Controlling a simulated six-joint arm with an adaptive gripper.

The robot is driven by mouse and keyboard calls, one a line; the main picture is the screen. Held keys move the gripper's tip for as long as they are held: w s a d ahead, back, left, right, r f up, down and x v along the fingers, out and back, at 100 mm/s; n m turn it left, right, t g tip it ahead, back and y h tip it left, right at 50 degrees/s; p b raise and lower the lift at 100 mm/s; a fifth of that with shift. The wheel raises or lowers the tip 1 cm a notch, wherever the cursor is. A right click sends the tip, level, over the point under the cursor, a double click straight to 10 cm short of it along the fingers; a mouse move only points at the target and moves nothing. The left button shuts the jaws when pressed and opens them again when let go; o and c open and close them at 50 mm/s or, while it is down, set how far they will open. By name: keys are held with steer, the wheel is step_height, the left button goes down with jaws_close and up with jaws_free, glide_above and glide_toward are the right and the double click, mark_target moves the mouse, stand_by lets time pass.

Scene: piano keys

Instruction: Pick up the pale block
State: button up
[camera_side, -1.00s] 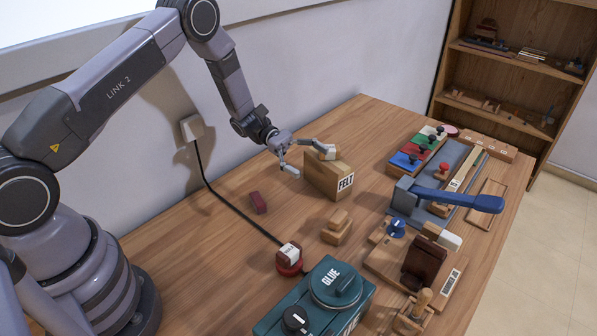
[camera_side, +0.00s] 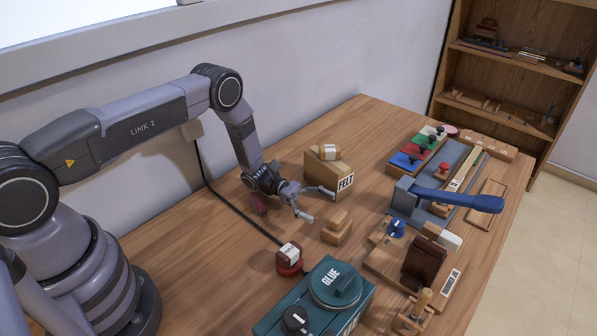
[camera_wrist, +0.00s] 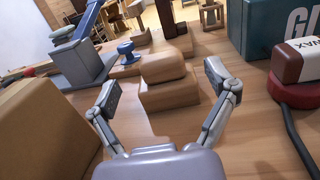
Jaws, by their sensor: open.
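A pale wooden block (camera_side: 340,217) lies on top of a slightly larger wooden block (camera_side: 335,236) on the bench, in the middle of the side view. In the wrist view the pale block (camera_wrist: 163,65) and its wooden support (camera_wrist: 170,96) appear straight ahead, between the fingers in the picture. My gripper (camera_side: 319,205) is open and empty, just left of and behind the pale block in the side view. Its two fingers spread to either side in the wrist view (camera_wrist: 160,80). No contact with the block is visible.
The FELT box (camera_side: 322,178) with a labelled block (camera_side: 330,152) on top stands close behind my gripper. A red-based WAX block (camera_side: 289,256) and the teal GLUE box (camera_side: 318,300) stand in front. A lever tool (camera_side: 450,198) is at right. A black cable crosses the bench.

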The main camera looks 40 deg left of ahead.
mark_target(338, 215)
steer(key=d, duration=0.4)
steer(key=shift+w+d, duration=0.25)
steer(key=shift+d, duration=0.15)
steer(key=shift+c, duration=0.3)
steer(key=c, duration=1.2)
steer(key=shift+c, duration=0.3)
steer(key=shift+r, duration=0.15)
